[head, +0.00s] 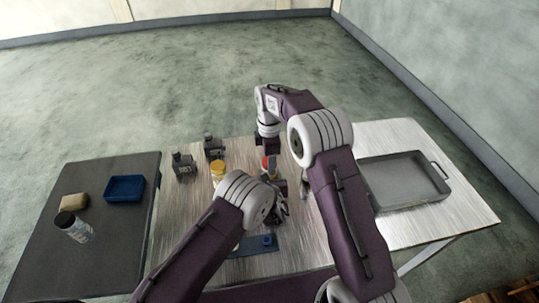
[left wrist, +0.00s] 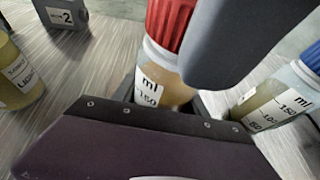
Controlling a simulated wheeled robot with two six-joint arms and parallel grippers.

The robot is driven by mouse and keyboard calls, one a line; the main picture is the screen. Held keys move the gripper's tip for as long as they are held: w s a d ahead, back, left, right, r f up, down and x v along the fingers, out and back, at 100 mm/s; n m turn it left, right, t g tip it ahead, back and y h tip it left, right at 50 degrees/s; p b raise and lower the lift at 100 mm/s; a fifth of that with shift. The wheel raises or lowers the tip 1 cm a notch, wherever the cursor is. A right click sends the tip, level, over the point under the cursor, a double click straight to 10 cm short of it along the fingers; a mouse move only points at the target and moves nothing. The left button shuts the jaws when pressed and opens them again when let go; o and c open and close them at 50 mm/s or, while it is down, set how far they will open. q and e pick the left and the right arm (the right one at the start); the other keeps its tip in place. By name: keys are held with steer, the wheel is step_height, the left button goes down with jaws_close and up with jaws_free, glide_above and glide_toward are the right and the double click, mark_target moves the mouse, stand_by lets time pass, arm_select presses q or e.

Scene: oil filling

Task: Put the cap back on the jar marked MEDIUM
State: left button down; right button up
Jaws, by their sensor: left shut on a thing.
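A jar (left wrist: 155,85) of amber liquid with an ml scale stands in front of my left gripper in the left wrist view. Its red ribbed cap (left wrist: 168,22) is at its top; I cannot tell whether it is fully seated. The red cap also shows in the head view (head: 267,162). My left gripper (head: 277,200) is shut around this jar, its fingers mostly hidden. My right gripper (head: 271,166) is at the red cap from above; a grey part covers the cap's right side in the left wrist view. Its jaw state is unclear. No MEDIUM label is readable.
A yellow-capped jar (head: 217,172) and grey containers (head: 183,166) stand to the left. Another scaled jar (left wrist: 282,102) is close on the right in the wrist view. A blue mat (head: 258,245) lies in front. A metal tray (head: 405,178) is at right.

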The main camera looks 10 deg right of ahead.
jaws_close()
steer(key=m, duration=0.9)
steer(key=shift+m, duration=0.4)
steer(key=m, duration=1.7)
steer(key=shift+m, duration=0.4)
steer(key=shift+o, duration=0.4)
jaws_free()
